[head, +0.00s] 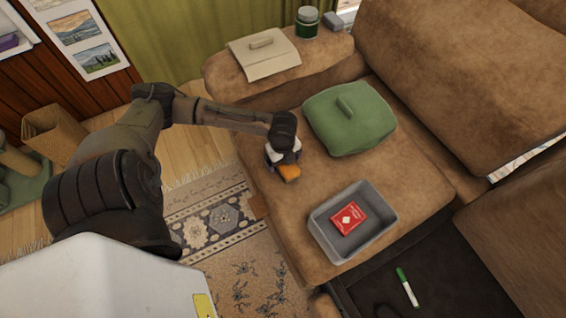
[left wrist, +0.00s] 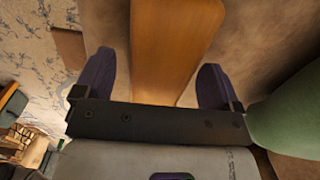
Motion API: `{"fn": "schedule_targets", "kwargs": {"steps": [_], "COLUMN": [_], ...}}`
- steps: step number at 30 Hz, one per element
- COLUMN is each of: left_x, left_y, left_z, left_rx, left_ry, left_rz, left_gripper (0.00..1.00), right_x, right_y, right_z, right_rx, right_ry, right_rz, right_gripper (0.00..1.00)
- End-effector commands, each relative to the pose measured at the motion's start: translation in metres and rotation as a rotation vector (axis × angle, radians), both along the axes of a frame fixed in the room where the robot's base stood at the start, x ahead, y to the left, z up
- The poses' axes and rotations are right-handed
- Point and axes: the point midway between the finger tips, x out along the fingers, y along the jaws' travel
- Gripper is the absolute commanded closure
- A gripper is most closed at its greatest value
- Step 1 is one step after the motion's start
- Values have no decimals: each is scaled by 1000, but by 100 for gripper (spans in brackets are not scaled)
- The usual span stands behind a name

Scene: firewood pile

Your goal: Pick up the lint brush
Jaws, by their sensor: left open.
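The lint brush appears to be the orange-brown wooden piece (head: 289,172) on the brown sofa seat, near its front edge. In the left wrist view its flat wooden part (left wrist: 168,45) runs up between my fingers. My left gripper (head: 283,164) is right above it in the head view and hides part of it. In the left wrist view the left gripper (left wrist: 155,78) is open, with one dark finger on each side of the wood and a gap at the left finger. My right gripper is in neither view.
A green cushion (head: 350,130) lies behind the gripper; its edge shows at right in the wrist view (left wrist: 285,115). A grey tray (head: 386,236) with a red box (head: 348,218) stands nearer.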

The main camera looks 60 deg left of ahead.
Motion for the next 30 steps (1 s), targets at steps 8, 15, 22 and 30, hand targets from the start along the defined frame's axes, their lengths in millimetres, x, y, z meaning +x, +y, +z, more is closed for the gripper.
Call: {"fn": "schedule_targets", "kwargs": {"steps": [8,15,22,30], "left_x": [0,0,0,0], "left_y": [0,0,0,0], "left_z": [1,1,1,6], "left_rx": [0,0,0,0], "left_ry": [0,0,0,0], "left_rz": [0,0,0,0], "left_gripper": [30,53,67,67], "right_x": [0,0,0,0], "right_y": [-2,-2,-2,0], "right_z": [1,1,1,5], "right_rx": [-8,-8,-6,0], "right_ry": [0,0,0,0], "right_rz": [5,6,4,0], "right_gripper": [57,57,57,57]}}
